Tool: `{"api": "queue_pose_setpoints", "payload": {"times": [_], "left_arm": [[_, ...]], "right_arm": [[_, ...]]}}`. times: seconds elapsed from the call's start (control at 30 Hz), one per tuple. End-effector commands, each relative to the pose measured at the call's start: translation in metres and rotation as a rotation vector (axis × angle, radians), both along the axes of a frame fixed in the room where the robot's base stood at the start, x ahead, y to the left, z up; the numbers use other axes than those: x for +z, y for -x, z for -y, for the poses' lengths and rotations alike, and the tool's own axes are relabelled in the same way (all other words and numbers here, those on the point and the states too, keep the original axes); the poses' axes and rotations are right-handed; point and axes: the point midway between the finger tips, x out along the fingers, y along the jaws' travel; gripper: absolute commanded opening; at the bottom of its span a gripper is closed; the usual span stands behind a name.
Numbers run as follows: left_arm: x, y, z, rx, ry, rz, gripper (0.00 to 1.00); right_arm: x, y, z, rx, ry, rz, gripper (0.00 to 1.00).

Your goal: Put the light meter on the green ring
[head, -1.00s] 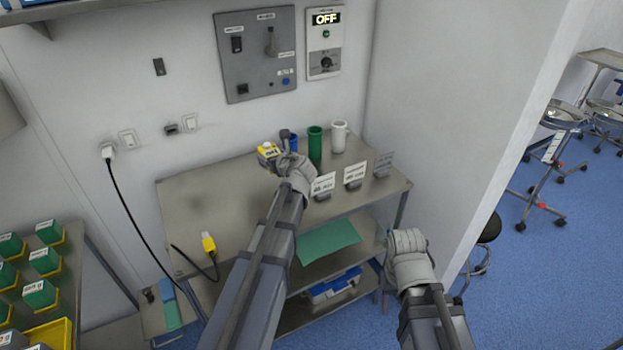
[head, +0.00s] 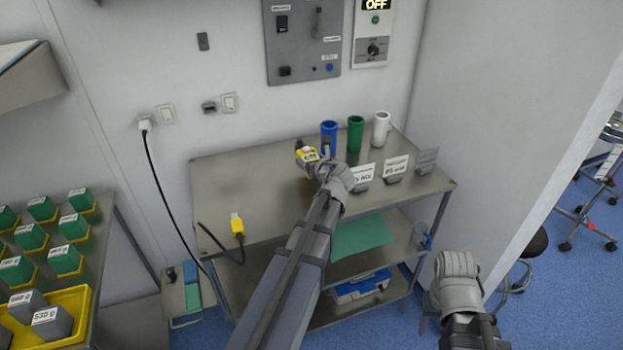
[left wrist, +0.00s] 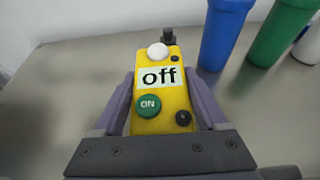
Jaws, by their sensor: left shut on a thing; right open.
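The light meter is a yellow box (head: 307,155) with a white dome on top. In the left wrist view (left wrist: 160,120) its display reads "off" above a green ON button. My left gripper (left wrist: 158,88) is shut on it, with a finger on each side. It is over the metal table (head: 250,185), left of the blue cylinder; I cannot tell whether the meter touches the tabletop. My right gripper (head: 456,264) is open and empty, right of the table and low. I see no green ring in these views.
Blue (head: 329,138), green (head: 355,134) and white (head: 381,128) cylinders stand at the table's back right. Label cards (head: 396,166) stand before them.

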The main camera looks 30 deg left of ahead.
Motion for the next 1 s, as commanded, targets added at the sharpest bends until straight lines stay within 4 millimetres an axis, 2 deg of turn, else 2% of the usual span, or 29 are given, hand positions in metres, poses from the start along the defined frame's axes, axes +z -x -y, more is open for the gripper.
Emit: {"api": "queue_pose_setpoints", "payload": {"times": [0.17,0.5,0.93,0.97,1.0], "left_arm": [[-0.002,0.0,0.0,0.0,-0.001,0.0,0.06],[-0.039,0.0,0.0,0.0,0.0,0.0,0.06],[-0.042,0.0,0.0,0.0,0.0,0.0,0.06],[-0.041,0.0,0.0,0.0,0.0,0.0,0.77],[-0.04,0.0,0.0,0.0,0.0,0.0,0.81]], "right_arm": [[-0.003,0.0,0.0,0.0,0.0,0.0,0.5],[-0.039,0.0,0.0,0.0,0.0,0.0,0.5],[-0.042,0.0,0.0,0.0,0.0,0.0,0.5],[-0.041,0.0,0.0,0.0,0.0,0.0,0.5],[-0.04,0.0,0.0,0.0,0.0,0.0,0.5]]}}
